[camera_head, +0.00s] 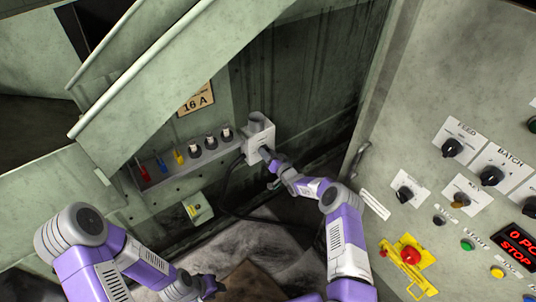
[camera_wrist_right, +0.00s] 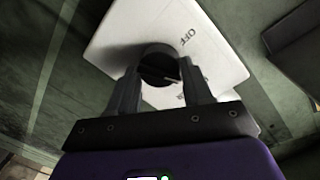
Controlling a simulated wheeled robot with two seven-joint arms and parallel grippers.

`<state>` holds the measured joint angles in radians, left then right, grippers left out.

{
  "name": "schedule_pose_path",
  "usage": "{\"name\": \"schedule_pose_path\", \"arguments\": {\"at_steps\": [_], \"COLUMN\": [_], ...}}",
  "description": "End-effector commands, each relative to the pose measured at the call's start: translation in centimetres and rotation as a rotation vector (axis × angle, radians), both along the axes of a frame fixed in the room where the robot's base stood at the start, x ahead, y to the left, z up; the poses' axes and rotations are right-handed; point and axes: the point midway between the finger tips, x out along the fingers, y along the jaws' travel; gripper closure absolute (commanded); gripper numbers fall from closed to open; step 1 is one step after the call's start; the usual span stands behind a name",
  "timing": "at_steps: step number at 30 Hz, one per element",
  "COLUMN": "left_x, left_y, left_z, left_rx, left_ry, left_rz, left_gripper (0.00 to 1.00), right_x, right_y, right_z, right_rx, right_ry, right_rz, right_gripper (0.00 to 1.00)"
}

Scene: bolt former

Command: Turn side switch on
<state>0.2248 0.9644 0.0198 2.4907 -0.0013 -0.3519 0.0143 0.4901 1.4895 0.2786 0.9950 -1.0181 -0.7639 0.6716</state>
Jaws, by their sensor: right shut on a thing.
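The side switch is a dark round knob (camera_wrist_right: 160,68) on a white plate (camera_wrist_right: 212,40) with the word OFF on it, seen in the right wrist view. In the head view its pale box (camera_head: 258,131) sits on the green wall at the right end of a ledge. My right gripper (camera_wrist_right: 160,80) is shut on the knob, one finger on each side; in the head view it reaches the box (camera_head: 266,153) and hides the knob. My left gripper (camera_head: 210,287) hangs low at the bottom, away from the switch; its fingers are too dark and small to read.
Left of the box, a ledge holds several fuses (camera_head: 211,141) and coloured handles (camera_head: 162,164) below a 16 A sign (camera_head: 195,103). A black cable (camera_head: 226,190) hangs below the box. A control panel (camera_head: 470,100) with knobs and a red emergency button (camera_head: 410,254) stands at the right.

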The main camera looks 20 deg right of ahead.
Motion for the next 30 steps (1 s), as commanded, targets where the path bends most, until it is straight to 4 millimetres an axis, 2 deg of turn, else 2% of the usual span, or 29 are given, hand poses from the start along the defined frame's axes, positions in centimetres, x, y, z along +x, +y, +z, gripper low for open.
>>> {"name": "schedule_pose_path", "arguments": {"at_steps": [15,30], "left_x": [0.00,0.00], "left_y": [0.00,0.00], "left_z": [0.00,0.00], "left_rx": [0.000,0.000], "left_ry": [0.000,0.000], "left_rz": [0.000,0.000], "left_gripper": [0.62,0.62], "right_x": [-0.01,-0.02], "right_y": [0.00,0.00], "right_z": [-0.19,-0.21], "right_rx": [0.358,0.452], "right_ry": [0.133,0.168], "right_rz": [0.001,0.002], "right_gripper": [0.81,0.80]}}
